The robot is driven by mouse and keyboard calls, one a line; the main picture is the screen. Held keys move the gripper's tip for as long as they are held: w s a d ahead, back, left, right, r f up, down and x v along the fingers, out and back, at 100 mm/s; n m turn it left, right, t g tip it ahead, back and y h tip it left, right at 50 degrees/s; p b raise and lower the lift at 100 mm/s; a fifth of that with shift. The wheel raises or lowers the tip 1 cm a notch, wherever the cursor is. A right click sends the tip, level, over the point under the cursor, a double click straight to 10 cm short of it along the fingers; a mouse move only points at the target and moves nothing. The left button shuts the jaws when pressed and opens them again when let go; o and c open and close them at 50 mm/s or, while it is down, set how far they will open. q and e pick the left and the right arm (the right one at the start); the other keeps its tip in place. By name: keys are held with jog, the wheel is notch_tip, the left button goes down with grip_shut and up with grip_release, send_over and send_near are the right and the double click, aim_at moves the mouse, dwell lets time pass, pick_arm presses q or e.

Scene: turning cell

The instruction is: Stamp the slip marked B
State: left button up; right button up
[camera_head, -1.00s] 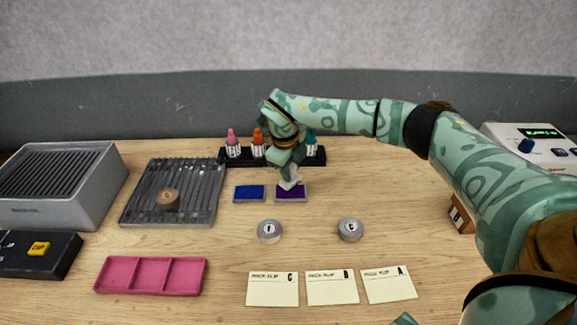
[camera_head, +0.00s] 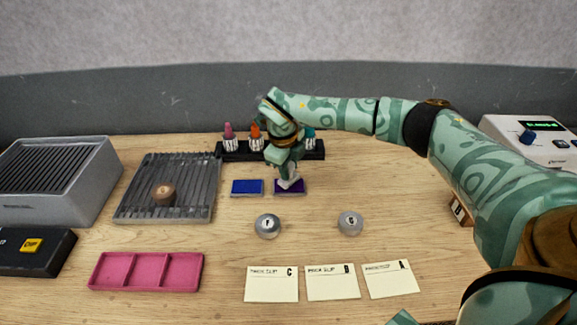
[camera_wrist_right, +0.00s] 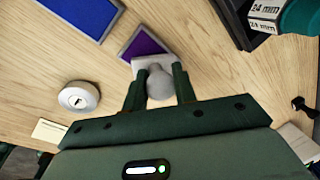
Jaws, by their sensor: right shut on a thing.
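Slip B (camera_head: 332,282), a pale card, lies at the front of the table between slip C (camera_head: 271,284) and slip A (camera_head: 391,279). My right gripper (camera_head: 290,176) is shut on a stamp with a pale grey round knob (camera_wrist_right: 160,84) and a whitish base. The stamp is at the purple ink pad (camera_head: 297,190), its base overlapping the pad in both views. Its underside is hidden, so I cannot tell contact for sure. The blue ink pad (camera_head: 247,187) lies to the left.
Two round grey-topped pieces, one marked F (camera_head: 267,226) and one (camera_head: 350,223) with an unclear letter, stand between pads and slips. A bottle rack (camera_head: 232,155) is behind. A ribbed grey tray (camera_head: 195,180) with a brown piece (camera_head: 163,194) and a pink tray (camera_head: 146,272) are left.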

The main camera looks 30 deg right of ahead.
jog(key=shift+f, duration=0.4)
dwell(0.3)
jog(key=shift+f, duration=0.15)
dwell(1.3)
notch_tip(320, 180, up, 7)
jog(key=p, duration=0.7)
